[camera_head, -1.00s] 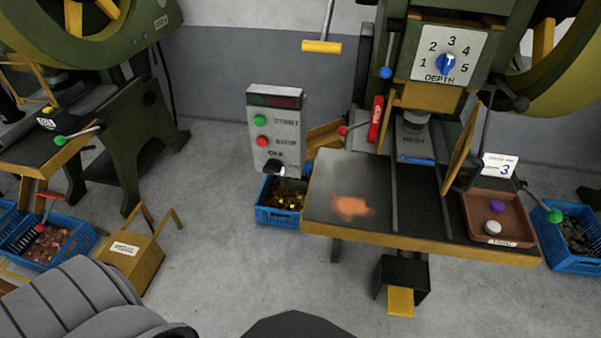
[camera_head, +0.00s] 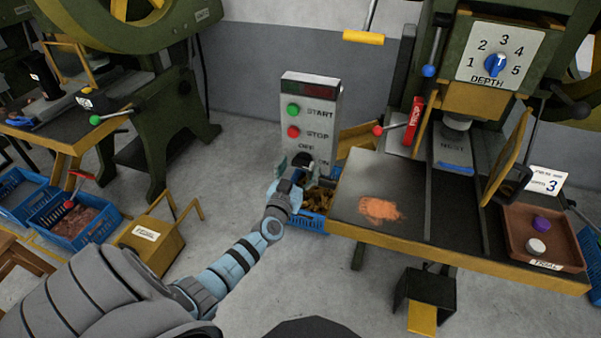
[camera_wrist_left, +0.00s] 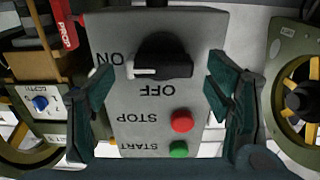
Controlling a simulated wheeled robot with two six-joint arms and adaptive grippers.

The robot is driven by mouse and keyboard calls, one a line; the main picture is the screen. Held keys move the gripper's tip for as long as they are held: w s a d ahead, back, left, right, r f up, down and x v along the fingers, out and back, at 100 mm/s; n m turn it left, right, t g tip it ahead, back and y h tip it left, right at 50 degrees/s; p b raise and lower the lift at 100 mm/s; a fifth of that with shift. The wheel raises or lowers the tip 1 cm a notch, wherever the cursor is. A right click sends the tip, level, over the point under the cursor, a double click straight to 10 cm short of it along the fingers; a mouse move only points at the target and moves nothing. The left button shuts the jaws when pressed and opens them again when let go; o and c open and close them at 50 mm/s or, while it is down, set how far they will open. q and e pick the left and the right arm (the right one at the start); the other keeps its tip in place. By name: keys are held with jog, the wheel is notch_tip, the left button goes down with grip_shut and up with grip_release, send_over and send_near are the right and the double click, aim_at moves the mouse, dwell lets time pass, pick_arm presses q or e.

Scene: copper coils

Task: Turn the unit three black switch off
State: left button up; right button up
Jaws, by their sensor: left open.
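The black switch (camera_wrist_left: 165,56) is a round knob on the grey control panel (camera_head: 292,105) of the press marked 3. In the left wrist view the panel appears upside down. The knob's white mark points left, toward the ON label; the OFF label is below the knob in that picture. My left gripper (camera_head: 301,172) is open in front of the lower panel. In the wrist view its two dark green fingers stand on either side of the knob with gaps, and it holds nothing. In the head view the gripper partly hides the knob. My right gripper is out of view.
The panel also carries a green START button (camera_head: 293,109) and a red STOP button (camera_head: 293,131). A blue crate (camera_head: 313,222) stands below the panel. The press table (camera_head: 375,180) is close to the right.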

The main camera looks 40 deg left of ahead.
pick_arm(q)
jog(key=shift+w+a, duration=0.2)
jog(key=shift+w, duration=0.35)
jog(key=shift+r, duration=0.1)
jog(key=c, duration=1.1)
jog(key=shift+c, duration=0.2)
